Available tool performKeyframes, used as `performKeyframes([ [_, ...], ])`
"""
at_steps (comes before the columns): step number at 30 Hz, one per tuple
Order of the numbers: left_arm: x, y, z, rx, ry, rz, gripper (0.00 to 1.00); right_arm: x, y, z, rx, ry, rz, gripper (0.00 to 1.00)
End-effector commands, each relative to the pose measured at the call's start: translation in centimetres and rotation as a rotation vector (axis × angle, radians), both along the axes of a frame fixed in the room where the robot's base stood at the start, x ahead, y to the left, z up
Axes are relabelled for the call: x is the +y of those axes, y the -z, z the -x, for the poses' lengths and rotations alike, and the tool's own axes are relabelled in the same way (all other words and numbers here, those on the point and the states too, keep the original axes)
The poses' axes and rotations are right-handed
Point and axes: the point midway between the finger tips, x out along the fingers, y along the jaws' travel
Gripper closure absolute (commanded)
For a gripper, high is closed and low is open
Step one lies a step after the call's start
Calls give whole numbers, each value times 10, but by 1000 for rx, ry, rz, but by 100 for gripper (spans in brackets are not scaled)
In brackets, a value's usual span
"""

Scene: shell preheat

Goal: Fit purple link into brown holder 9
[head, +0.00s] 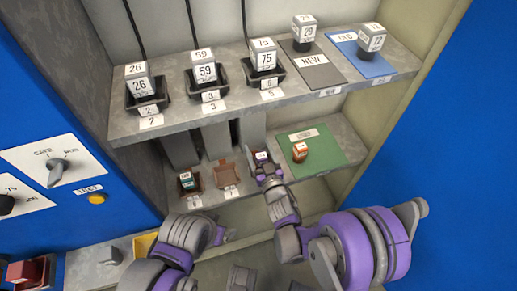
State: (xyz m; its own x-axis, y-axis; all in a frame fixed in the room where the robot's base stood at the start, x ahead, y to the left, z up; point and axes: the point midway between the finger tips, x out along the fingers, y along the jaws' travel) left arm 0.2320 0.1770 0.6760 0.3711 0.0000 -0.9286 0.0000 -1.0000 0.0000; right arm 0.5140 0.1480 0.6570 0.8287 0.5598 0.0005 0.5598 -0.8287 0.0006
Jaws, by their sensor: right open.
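On the lower shelf, three small brown holders stand in a row. The left holder (182,188) holds a small block with a greenish, white-labelled top. The middle holder (228,174) looks empty. At the right-hand one, a small dark block with a white label (261,156) stands at the fingers of my right gripper (267,170). Its colour is too small to tell, so I cannot say whether it is the purple link. The right gripper is open, and its fingers hide most of that holder. The number 9 is not readable. My left gripper is not visible, only its arm.
A green mat (328,141) to the right carries an orange-brown block (300,152). The upper shelf (190,116) overhangs, with grey numbered blocks in black holders, a dark NEW mat (312,67) and a blue OLD mat (362,62). A control panel (57,170) stands left.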

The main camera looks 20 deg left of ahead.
Motion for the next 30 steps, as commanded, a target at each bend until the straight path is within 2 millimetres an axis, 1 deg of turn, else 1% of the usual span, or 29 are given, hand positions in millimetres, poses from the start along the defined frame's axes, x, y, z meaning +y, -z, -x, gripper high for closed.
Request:
performKeyframes([
  [2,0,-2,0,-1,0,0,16,0,-2,0,0,0,0,25],
  [5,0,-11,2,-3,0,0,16,0,-10,0,-1,0,0,25],
  [8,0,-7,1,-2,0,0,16,-10,-7,14,-1,1,1,25],
  [15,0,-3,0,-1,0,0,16,-42,-6,60,-1,2,1,25],
  [18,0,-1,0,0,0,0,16,-52,-6,77,0,1,1,25],
  [21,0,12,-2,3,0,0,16,-60,-3,87,1,1,0,25],
  [25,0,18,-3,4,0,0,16,-66,-5,96,1,0,1,25],
  [30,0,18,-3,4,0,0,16,-68,-6,100,0,0,0,25],
])
